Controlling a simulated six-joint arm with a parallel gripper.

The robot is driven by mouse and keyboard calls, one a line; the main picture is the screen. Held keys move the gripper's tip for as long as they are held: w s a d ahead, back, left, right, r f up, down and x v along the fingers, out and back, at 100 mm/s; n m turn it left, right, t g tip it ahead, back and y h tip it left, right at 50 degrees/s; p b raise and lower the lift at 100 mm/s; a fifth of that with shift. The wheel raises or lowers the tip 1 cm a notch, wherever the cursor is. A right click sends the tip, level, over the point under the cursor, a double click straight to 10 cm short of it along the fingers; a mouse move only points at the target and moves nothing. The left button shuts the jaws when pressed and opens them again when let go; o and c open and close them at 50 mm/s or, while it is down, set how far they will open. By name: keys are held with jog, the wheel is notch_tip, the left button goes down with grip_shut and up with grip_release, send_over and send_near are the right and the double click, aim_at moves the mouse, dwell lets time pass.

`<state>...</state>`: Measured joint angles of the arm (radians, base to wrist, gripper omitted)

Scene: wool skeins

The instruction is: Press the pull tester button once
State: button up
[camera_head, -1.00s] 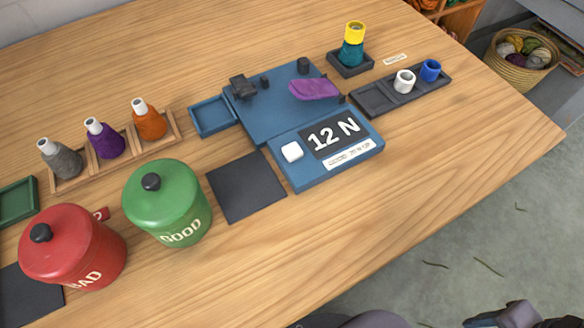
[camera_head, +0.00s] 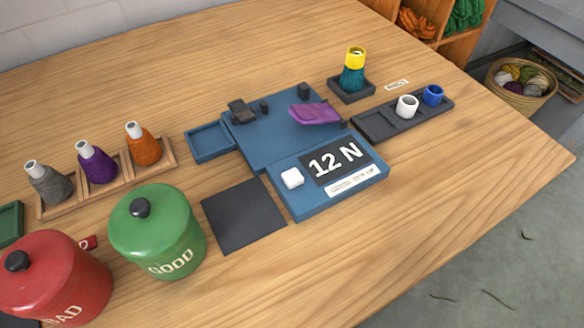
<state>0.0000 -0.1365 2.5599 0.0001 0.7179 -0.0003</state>
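The blue pull tester (camera_head: 262,142) stands in the middle of the table. Its front panel has a white square button (camera_head: 292,178) at the left of a dark display (camera_head: 337,162) that reads "12 N". A label strip (camera_head: 353,181) sits below the display. A purple piece of wool (camera_head: 315,113) lies on the tester's deck, near small dark posts (camera_head: 304,91). Nothing covers the button. My gripper is not in view.
A green GOOD canister (camera_head: 157,235) and a red BAD canister (camera_head: 55,280) stand at the front left. A dark mat (camera_head: 243,215) lies left of the button. Wool cones stand in a wooden rack (camera_head: 112,185). A dark tray (camera_head: 375,124) holds white and blue rings. The table's front right is clear.

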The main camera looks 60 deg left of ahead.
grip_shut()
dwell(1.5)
